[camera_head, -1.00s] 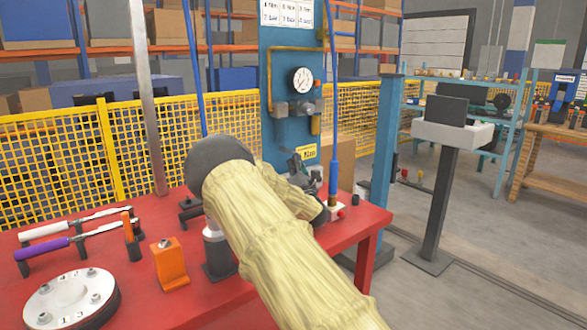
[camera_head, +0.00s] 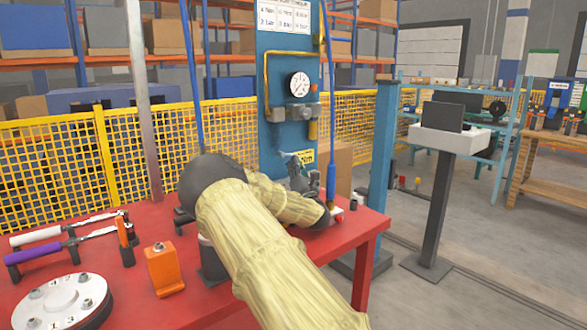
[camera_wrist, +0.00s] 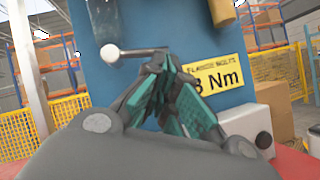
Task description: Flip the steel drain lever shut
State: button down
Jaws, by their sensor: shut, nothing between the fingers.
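A lever with a thin steel rod and a pale ball knob (camera_wrist: 110,53) shows in the wrist view, against the blue panel. The rod lies almost level, and its right end runs behind my fingers. My gripper (camera_wrist: 166,66) is shut and empty, its teal-padded fingertips just below and right of the rod. I cannot tell whether they touch it. In the head view my gripper (camera_head: 296,158) is small in front of the blue column (camera_head: 285,135), and the lever cannot be made out there.
A yellow torque label (camera_wrist: 213,76) is right of my fingers. A white box (camera_wrist: 250,125) stands below it. A pressure gauge (camera_head: 299,84) is higher on the column. A blue-handled hanging tool (camera_head: 330,186) is close right of my gripper. The red table (camera_head: 130,290) holds several parts at left.

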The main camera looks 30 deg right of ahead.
dwell(0.8)
jog(key=s+a, duration=0.2)
jog(key=s, duration=1)
jog(key=shift+s+a+f, duration=0.25)
jog(key=shift+s+a, duration=0.1)
jog(key=shift+s, duration=0.05)
